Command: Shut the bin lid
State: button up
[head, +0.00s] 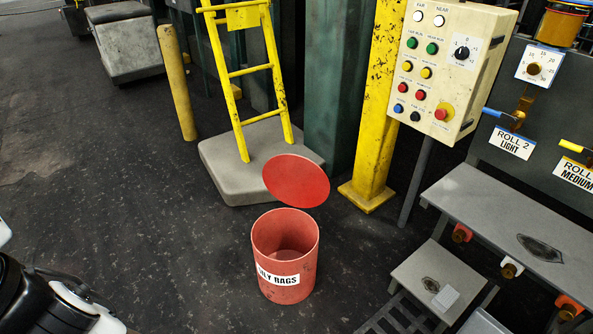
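The bin (285,285) is a red open-topped cylinder with a white label reading "...LY RAGS", standing upright on the dark floor. Its round red lid (296,180) stands raised and tilted behind the bin's rim, so the lid is open. I can see down into the bin; its inside looks empty. How the lid is hinged to the bin is not clear. My gripper is not in view; only parts of my own body show at the lower left.
Behind the bin are a concrete block (225,178) with a yellow ladder (238,103) and a yellow column (372,130). A control panel (447,65) on a post stands at right. A grey step (440,283) is right of the bin. Floor to the left is clear.

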aim_at(295, 180)
jog(key=i+j+u, duration=1.2)
jog(key=i, duration=1.3)
jog(key=i+j+z, duration=0.15)
jog(key=i, duration=0.45)
jog(key=i+j+z, duration=0.15)
jog(key=i, duration=0.45)
jog(key=i+z, duration=0.35)
jog(key=i+j+z, duration=0.1)
jog(key=z, duration=0.25)
jog(key=i+j+z, duration=0.4)
jog(key=z, duration=0.3)
jog(key=i+j+z, duration=0.1)
jog(key=z, duration=0.3)
jog(key=i+j+z, duration=0.2)
jog(key=z, duration=0.2)
jog(key=i+j+z, duration=0.1)
jog(key=z, duration=0.3)
jog(key=j+z, duration=0.2)
jog(key=z, duration=0.15)
jog(key=i+j+z, duration=0.1)
jog(key=j+z, duration=0.15)
jog(key=z, duration=0.15)
jog(key=i+j+z, duration=0.1)
jog(key=z, duration=0.25)
jog(key=j+z, duration=0.55)
jog(key=z, duration=0.15)
jog(key=i+j, duration=0.05)
